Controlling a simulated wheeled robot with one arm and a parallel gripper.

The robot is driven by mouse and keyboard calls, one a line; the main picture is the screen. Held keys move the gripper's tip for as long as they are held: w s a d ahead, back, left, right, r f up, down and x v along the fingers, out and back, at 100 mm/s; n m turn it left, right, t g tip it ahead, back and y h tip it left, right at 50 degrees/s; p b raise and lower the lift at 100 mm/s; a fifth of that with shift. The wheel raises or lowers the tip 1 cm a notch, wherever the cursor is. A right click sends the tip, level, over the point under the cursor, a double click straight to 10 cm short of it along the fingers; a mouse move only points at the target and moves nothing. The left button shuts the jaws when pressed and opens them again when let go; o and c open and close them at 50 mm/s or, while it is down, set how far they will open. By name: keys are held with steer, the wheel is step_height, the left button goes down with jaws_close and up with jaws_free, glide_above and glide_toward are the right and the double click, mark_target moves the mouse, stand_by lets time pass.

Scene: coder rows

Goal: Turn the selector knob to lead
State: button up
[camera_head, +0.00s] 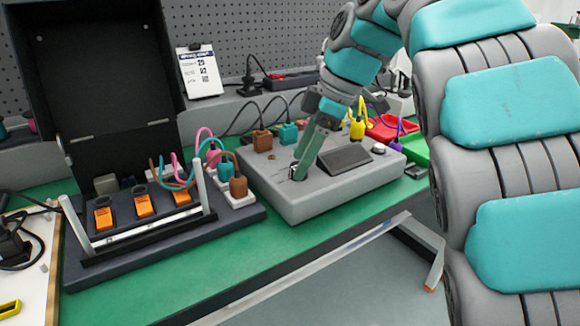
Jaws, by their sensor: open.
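The grey control box (330,201) stands on the green bench top. My gripper (299,172) comes down from the upper right and its greenish fingers point at the left part of the box's top. The selector knob is mostly hidden at the fingertips; only a small dark and light rim shows there. I cannot tell whether the fingers touch it, nor which way the knob points. The gripper is open, with its fingers seen nearly edge-on. Any label for lead is too small to read.
A dark rack with orange parts (144,206) and coloured cables stands left of the box, in front of an open black case (95,80). Brown and teal plugs (288,133) sit at the box's back. A red tray (392,128) lies behind right. The green bench (190,280) is clear in front.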

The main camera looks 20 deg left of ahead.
steer(key=shift+a+f, duration=0.2)
steer(key=shift+f, duration=0.4)
jaws_close()
